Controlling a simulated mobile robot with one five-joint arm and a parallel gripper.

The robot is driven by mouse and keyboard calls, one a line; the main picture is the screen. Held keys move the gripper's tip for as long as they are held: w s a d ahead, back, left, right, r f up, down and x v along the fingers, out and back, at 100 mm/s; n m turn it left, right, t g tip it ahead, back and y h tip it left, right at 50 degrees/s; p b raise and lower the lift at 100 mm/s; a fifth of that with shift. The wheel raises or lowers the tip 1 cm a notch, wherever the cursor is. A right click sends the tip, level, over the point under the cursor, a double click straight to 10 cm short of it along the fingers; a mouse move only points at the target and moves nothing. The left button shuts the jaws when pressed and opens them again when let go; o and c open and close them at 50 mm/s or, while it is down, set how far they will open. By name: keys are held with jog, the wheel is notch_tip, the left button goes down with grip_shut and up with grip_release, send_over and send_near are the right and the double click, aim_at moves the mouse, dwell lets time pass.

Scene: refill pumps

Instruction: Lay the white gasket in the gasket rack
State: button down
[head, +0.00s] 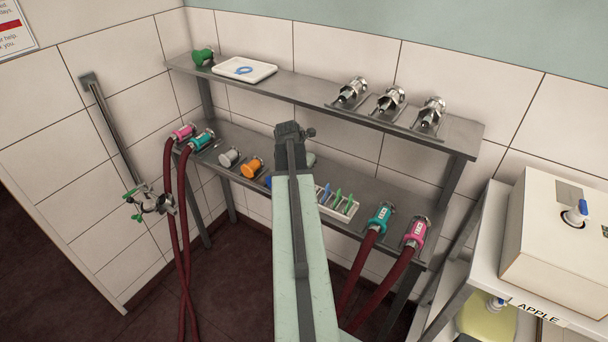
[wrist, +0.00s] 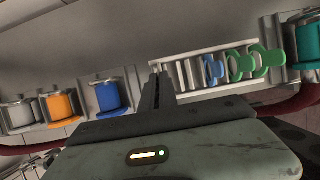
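The gasket rack (wrist: 222,90) is a pale slotted holder on the lower shelf; it also shows in the head view (head: 338,212), partly behind my arm. A blue gasket (wrist: 213,70) and two green gaskets (wrist: 241,65) (wrist: 268,60) stand in its right part. The slots to the left show pale dividers. My gripper (wrist: 158,88) is in front of the rack's left end, its dark fingers close together and seen nearly edge-on. I cannot make out a white gasket, nor tell whether anything thin is between the fingers. In the head view my arm hides the fingertips.
Blue (wrist: 112,96), orange (wrist: 62,106) and grey (wrist: 20,112) fittings stand left of the rack. A teal coupling (head: 380,215) with a hose is close on its right. The upper shelf (head: 300,98) overhangs behind, holding a white tray (head: 262,77) with a blue ring.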

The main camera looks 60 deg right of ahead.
jog(key=shift+f, duration=0.2)
jog(key=c, duration=1.6)
grip_release()
jog(key=shift+o, duration=0.2)
jog(key=shift+r, duration=0.1)
jog(key=p+v, duration=0.6)
jog(key=v, duration=0.1)
jog(key=shift+a+r+p, duration=0.2)
jog(key=shift+r+p, duration=0.05)
jog(key=shift+p, duration=0.15)
